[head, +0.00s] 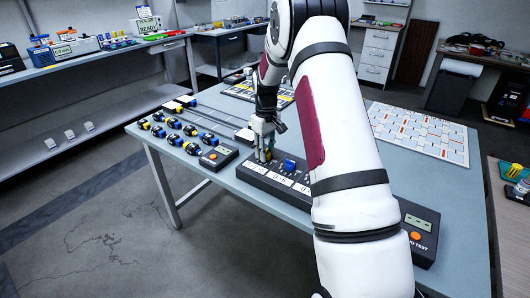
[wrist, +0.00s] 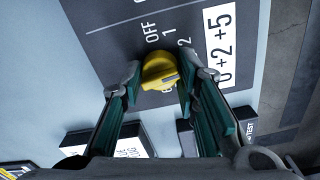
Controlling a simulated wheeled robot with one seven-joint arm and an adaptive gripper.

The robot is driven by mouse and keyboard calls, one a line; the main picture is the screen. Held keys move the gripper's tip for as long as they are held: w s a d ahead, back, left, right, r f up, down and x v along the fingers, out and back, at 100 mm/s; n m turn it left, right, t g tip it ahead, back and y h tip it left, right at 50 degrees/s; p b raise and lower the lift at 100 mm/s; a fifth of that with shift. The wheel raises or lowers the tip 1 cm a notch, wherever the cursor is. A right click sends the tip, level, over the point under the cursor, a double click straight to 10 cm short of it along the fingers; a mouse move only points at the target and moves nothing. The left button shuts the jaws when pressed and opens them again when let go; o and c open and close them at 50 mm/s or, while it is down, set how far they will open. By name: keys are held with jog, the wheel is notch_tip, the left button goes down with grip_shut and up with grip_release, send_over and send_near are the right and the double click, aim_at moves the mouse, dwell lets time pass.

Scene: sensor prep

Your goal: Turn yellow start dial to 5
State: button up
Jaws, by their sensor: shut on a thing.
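The yellow start dial (wrist: 158,66) sits on a dark panel (wrist: 112,38) in the wrist view. The markings OFF, 1 and 2 are printed beside it, and a further marking is partly hidden by the dial. A grey mark shows on the dial's lower right side; I cannot tell which setting it points at. My gripper (wrist: 160,75) is shut on the dial, one fingertip on each side. A white label reading "0+2+5" (wrist: 218,45) lies to the right. In the head view my gripper (head: 264,148) reaches down onto the panel's left end, mostly hiding the dial.
A blue dial (head: 290,165) stands right of my gripper on the same panel. A gridded board (head: 420,133) lies at the right.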

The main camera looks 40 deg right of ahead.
jog(key=m+b, duration=0.1)
jog(key=m, duration=0.6)
jog(key=shift+a+b, duration=0.1)
jog(key=shift+b, duration=0.3)
jog(key=m+b, duration=0.1)
jog(key=m, duration=0.5)
jog(key=shift+m, duration=0.3)
jog(key=o, duration=1.2)
jog(key=shift+c, duration=0.2)
notch_tip(320, 180, up, 12)
